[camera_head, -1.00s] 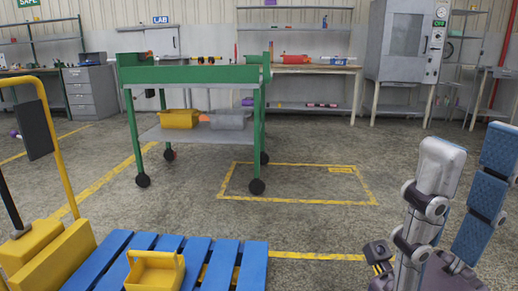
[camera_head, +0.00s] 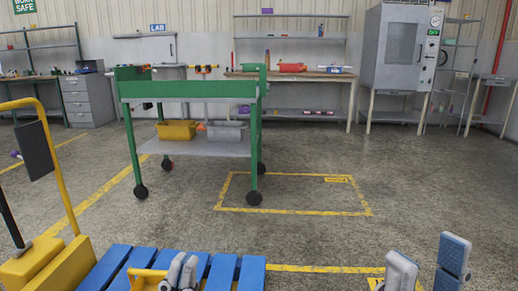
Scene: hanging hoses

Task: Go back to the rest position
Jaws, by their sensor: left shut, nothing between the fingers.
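My left gripper (camera_head: 178,272) shows at the bottom edge as grey parts in front of the yellow basket (camera_head: 146,276) on the blue pallet (camera_head: 222,270). It is shut with nothing held; I cannot tell whether it touches the basket.
A green wheeled cart (camera_head: 190,90) stands ahead, with a yellow bin (camera_head: 177,130) and a grey bin (camera_head: 225,132) on its lower shelf. A yellow trolley (camera_head: 50,262) is at the left. The taped floor rectangle (camera_head: 295,211) is empty.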

